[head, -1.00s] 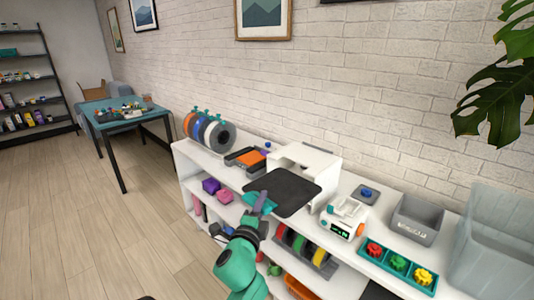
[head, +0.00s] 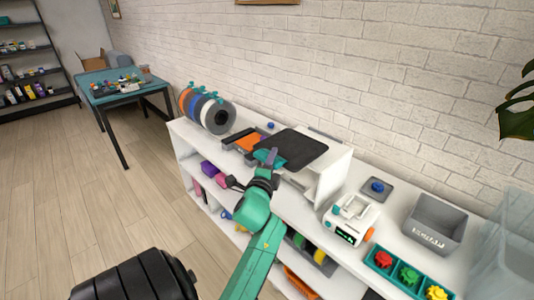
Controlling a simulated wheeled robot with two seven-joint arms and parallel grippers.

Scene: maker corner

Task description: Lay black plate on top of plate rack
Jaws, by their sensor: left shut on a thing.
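The black plate (head: 295,148) is a flat dark square, roughly level, above the white shelf top. My left gripper (head: 268,156) is shut on its near left edge. The white plate rack (head: 335,176) stands on the shelf against the wall. The plate overlaps the rack's top in the head view and hides much of it; I cannot tell whether they touch. The rack's right side wall and part of its front stay visible. My right gripper is not in view.
On the shelf top (head: 295,200), filament spools (head: 208,108) and a grey-orange tray (head: 245,141) stand left of the rack. A white device with a green display (head: 350,220), a grey bin (head: 434,225) and a teal gear tray (head: 393,270) stand to its right.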

